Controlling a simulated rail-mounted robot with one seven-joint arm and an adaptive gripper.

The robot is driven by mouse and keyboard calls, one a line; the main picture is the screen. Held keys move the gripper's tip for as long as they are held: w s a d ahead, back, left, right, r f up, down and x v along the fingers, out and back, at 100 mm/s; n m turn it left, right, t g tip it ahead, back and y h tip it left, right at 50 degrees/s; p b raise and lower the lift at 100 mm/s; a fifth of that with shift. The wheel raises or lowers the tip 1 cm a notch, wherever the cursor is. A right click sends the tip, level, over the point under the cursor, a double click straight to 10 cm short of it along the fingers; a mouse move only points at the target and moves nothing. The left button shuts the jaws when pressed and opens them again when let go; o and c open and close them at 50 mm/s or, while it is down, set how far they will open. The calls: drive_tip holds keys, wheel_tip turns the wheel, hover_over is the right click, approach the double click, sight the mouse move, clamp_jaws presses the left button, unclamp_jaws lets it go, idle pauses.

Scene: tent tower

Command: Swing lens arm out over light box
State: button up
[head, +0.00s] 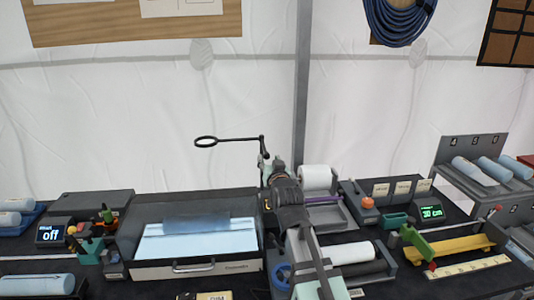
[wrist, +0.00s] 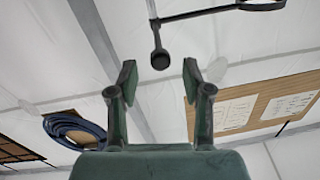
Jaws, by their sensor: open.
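The lens arm (head: 237,139) is a thin black rod with a ring lens (head: 207,141) at its left end. In the head view it stands above and behind the light box (head: 195,268), whose panel glows pale white; I cannot tell whether the ring is over it. In the wrist view the lens arm (wrist: 197,14) crosses the top, with the ring partly cut off and a dark round-ended stub (wrist: 159,58) between the fingertips in the picture. My gripper (wrist: 160,78) is open and points upward; no contact shows. In the head view my gripper (head: 268,166) is small and partly hidden.
White rolls (head: 316,178) and a grey stand stand right of my arm. A green lever tool (head: 417,243) and a small display (head: 432,212) are further right. Another display reading "off" (head: 50,233) is at left. A tent pole (head: 301,80) rises behind.

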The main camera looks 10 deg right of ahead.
sight(268, 157)
drive_tip(key=shift+w+p, duration=0.35)
drive_tip(key=shift+w, duration=1.55)
clamp_jaws()
